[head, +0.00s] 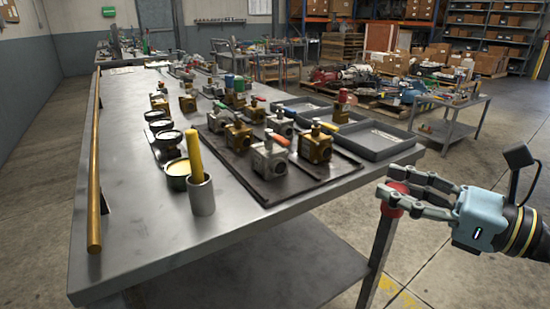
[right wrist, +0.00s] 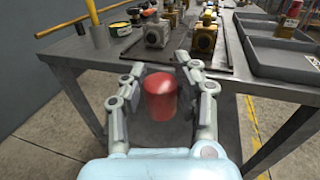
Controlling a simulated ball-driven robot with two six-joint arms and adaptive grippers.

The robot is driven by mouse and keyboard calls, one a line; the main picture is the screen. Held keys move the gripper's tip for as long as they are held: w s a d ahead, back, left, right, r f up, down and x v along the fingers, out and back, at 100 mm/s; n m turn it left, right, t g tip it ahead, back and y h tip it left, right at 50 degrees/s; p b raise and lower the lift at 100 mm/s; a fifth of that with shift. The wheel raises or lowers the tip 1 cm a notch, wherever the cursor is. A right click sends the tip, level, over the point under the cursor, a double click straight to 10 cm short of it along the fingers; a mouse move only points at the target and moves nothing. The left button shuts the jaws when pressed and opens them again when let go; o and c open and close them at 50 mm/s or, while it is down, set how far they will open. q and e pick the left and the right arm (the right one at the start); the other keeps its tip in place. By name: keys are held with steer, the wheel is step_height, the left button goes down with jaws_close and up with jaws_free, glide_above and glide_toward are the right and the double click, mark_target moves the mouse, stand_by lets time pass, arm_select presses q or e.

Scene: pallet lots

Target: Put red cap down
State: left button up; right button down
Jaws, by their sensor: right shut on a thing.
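The red cap (right wrist: 160,97) is a small red cylinder with a rounded top. In the right wrist view it sits between the two fingers of my right gripper (right wrist: 163,95). In the head view the right gripper (head: 393,197) is shut on the cap (head: 398,188), out past the table's right front corner, beside the table edge. The fingers partly hide the cap in the head view. My left gripper shows in neither view.
The metal table (head: 140,220) carries a dark mat (head: 285,187) with several valve blocks, grey trays (head: 375,141), a grey cup (head: 202,197) holding a yellow stick, and several tins. A brass rail (head: 94,160) runs along the left edge. The front of the tabletop is bare.

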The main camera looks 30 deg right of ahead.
steer(key=b, duration=0.4)
glide_toward(285, 157)
steer(key=w+r, duration=0.1)
steer(key=w+a, duration=0.1)
steer(key=w, duration=0.1)
steer(key=shift+w+a+r, duration=0.1)
steer(key=shift+a+r, duration=0.1)
steer(key=shift+r, duration=0.2)
steer(key=b+x, duration=0.1)
steer(key=x, duration=0.1)
steer(key=shift+w+a+b, duration=0.1)
steer(key=shift+w+b, duration=0.2)
steer(key=shift+w, duration=0.05)
steer(key=shift+w+a+f+b, duration=0.2)
steer(key=shift+f+b, duration=0.3)
steer(key=shift+f, duration=0.2)
steer(key=shift+d+f, duration=0.1)
steer(key=shift+f, duration=0.1)
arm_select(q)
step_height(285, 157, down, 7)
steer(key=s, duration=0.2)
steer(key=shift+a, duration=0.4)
arm_select(e)
steer(key=shift+s+r, duration=0.1)
steer(key=shift+r, duration=0.1)
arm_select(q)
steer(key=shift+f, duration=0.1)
arm_select(e)
steer(key=shift+f, duration=0.1)
